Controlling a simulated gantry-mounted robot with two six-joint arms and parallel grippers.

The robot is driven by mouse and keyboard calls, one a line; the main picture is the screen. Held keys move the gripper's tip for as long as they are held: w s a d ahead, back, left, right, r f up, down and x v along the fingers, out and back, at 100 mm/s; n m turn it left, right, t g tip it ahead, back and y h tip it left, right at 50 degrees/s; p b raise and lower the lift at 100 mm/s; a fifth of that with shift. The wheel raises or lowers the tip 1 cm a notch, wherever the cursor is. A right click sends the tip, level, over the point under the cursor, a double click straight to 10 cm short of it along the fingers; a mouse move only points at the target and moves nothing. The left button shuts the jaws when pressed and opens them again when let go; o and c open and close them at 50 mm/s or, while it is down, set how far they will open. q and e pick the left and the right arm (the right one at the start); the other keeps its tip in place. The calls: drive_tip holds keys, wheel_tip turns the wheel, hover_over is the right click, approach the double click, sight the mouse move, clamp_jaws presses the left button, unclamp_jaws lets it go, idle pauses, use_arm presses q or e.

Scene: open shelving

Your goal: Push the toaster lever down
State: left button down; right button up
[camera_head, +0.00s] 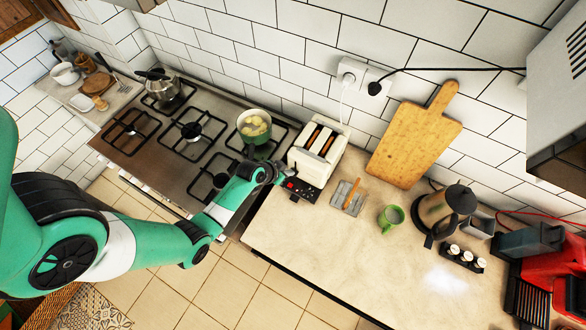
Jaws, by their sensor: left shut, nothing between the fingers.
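A cream toaster (304,169) stands on the counter just right of the stove, with brown bread-coloured shapes in its top slots. A dark piece with a small red spot (300,190) is at its near lower end. My left gripper (279,174) is shut and empty, at the toaster's near left side. I cannot tell whether it touches the toaster. The lever is not clearly visible; the gripper may cover it. My right gripper is not in view.
A pot of food (254,126) sits on the stove (160,160) close behind my left gripper. A small grey tray (340,201), a green mug (391,217) and a cutting board (412,145) are to the right. The front counter (320,250) is clear.

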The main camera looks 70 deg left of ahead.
use_arm(q)
drive_tip(key=shift+f+b, duration=0.45)
drive_tip(key=shift+f, duration=0.5)
drive_tip(key=shift+r+p, duration=0.4)
drive_tip(key=shift+s+r, duration=0.15)
drive_tip(key=shift+s, duration=0.05)
drive_tip(key=s+f+p+v, duration=0.1)
drive_tip(key=p+v, duration=0.8)
drive_tip(key=v, duration=0.4)
drive_tip(key=shift+s+d+r, duration=0.35)
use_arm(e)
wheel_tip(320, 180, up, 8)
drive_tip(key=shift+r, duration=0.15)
